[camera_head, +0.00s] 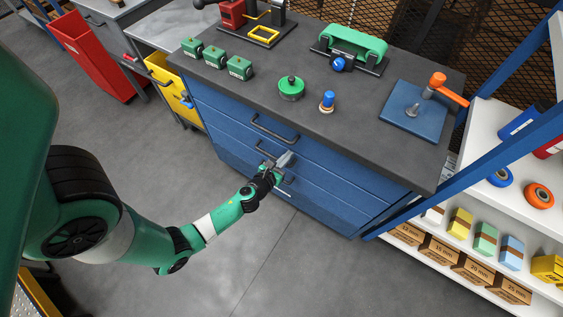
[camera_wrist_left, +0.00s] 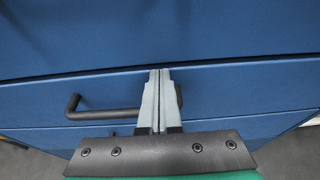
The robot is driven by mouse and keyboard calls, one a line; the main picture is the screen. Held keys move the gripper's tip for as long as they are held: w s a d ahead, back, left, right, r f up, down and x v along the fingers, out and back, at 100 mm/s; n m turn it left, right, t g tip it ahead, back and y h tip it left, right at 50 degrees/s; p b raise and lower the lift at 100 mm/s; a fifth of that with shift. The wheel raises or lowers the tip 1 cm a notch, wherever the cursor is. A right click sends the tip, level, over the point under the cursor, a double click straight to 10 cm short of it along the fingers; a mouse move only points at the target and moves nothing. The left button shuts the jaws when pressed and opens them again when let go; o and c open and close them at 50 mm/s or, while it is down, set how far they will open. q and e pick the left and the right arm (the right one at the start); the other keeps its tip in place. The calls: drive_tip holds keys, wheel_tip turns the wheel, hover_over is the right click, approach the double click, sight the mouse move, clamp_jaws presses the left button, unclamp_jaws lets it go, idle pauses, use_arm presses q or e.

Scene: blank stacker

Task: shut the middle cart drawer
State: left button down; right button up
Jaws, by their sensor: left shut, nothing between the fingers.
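The blue cart (camera_head: 215,118) has several drawers with dark bar handles on its front. The middle drawer (camera_head: 325,178) looks flush or nearly so; I cannot tell if a small gap remains. Its handle (camera_head: 266,150) is partly hidden by my left gripper (camera_head: 286,159). The gripper is shut and empty, its tips at the drawer front. In the left wrist view the shut fingers (camera_wrist_left: 159,72) point at the blue front near the drawer's upper edge, with the handle (camera_wrist_left: 100,112) behind them, showing on both sides. Contact is unclear. My right gripper is not in view.
The dark cart top (camera_head: 240,95) holds green blocks, a green round part (camera_head: 291,88), a blue-capped piece and a blue plate (camera_head: 412,112). A white shelf (camera_head: 500,200) stands at the right. The floor in front is clear.

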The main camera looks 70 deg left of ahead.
use_arm(q)
drive_tip(key=shift+s+f, duration=0.1)
drive_tip(key=shift+f, duration=0.05)
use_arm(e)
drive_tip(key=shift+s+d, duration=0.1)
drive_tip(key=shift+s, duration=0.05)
use_arm(q)
drive_tip(key=shift+s+d, duration=0.15)
drive_tip(key=shift+d, duration=0.05)
drive_tip(key=p+v, duration=0.1)
drive_tip(key=v, duration=1.2)
drive_tip(key=shift+s+d+f, duration=0.15)
drive_tip(key=shift+f, duration=0.05)
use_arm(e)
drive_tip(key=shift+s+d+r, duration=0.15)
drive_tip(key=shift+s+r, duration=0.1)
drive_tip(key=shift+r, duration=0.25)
